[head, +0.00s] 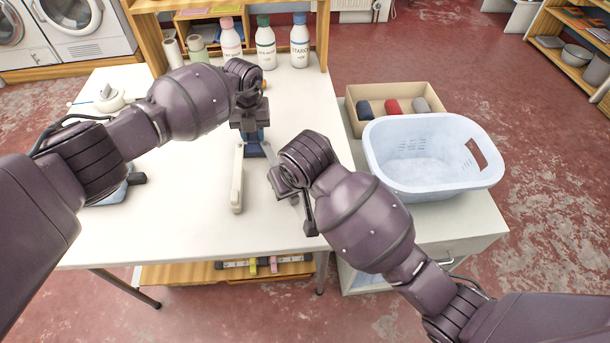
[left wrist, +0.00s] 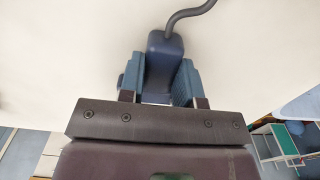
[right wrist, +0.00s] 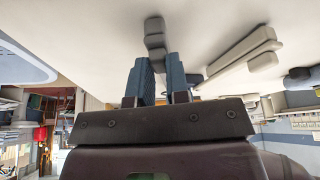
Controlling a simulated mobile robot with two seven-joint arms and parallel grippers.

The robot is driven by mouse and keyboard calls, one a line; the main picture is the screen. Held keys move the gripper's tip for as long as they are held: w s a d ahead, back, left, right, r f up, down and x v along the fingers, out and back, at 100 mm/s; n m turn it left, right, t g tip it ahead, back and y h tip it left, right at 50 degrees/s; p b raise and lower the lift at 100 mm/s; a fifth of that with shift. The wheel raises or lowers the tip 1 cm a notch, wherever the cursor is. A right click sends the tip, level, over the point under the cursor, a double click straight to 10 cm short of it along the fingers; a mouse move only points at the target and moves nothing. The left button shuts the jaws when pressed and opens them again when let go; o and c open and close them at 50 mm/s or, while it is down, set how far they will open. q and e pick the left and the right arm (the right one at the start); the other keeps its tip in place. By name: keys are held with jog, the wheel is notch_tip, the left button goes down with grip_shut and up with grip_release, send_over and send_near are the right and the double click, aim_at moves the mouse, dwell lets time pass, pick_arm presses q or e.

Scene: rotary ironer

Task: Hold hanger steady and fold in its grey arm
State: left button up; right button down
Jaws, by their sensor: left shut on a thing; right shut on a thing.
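The folding hanger is over the white table, with a dark blue hub (left wrist: 163,55), a curved grey hook (left wrist: 190,14), a cream arm (head: 237,180) and a grey arm (right wrist: 154,36). The cream arm points toward the table's near edge in the head view. My left gripper (head: 251,138) is shut on the blue hub, one finger on each side. My right gripper (right wrist: 160,78) is shut on the grey arm, which sticks out beyond its fingertips in the right wrist view. In the head view the right gripper hides much of the grey arm.
A pale blue laundry basket (head: 384,177) stands at the right on a side cabinet, before a cardboard box (head: 356,92) with rolled cloths. Several bottles (head: 265,45) stand at the table's back. An iron-like tool (head: 118,192) lies at the left, partly behind my left arm.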

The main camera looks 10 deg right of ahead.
jog(key=shift+s+a+f+m+h, duration=0.1)
jog(key=shift+s+a+m+h, duration=0.05)
jog(key=shift+a+m, duration=0.25)
jog(key=shift+s+a+m+h, duration=0.15)
jog(key=shift+a+m, duration=0.15)
jog(key=shift+a, duration=0.2)
jog(key=c, duration=1.1)
grip_release()
jog(key=shift+v, duration=3.8)
jog(key=shift+c, duration=0.2)
